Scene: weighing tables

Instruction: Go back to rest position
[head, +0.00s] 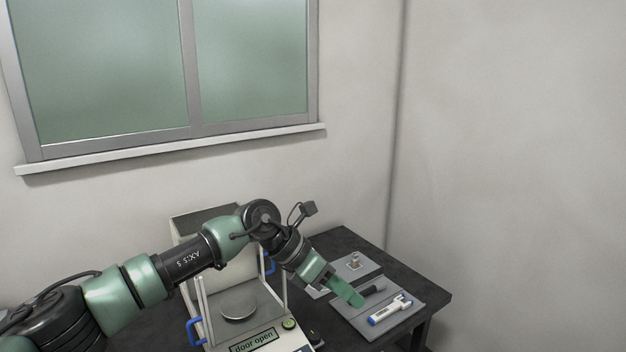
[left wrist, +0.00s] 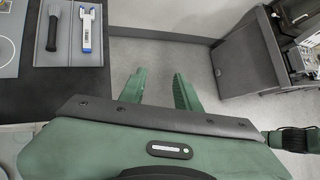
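My left gripper (head: 348,292) is above the right part of the dark table, over the grey tray, in the head view. In the left wrist view its two green fingers (left wrist: 160,90) are apart with nothing between them, and the floor shows beyond them. The left arm reaches in from the left, passing in front of the balance. My right gripper does not show clearly in either view.
A balance (head: 262,318) with a round pan (head: 238,308) reads "door open". A grey tray (head: 425,312) holds a dark brush (left wrist: 53,28) and a blue-white tool (head: 390,311). A small vial (head: 354,260) stands behind. Floor lies beyond the table edge.

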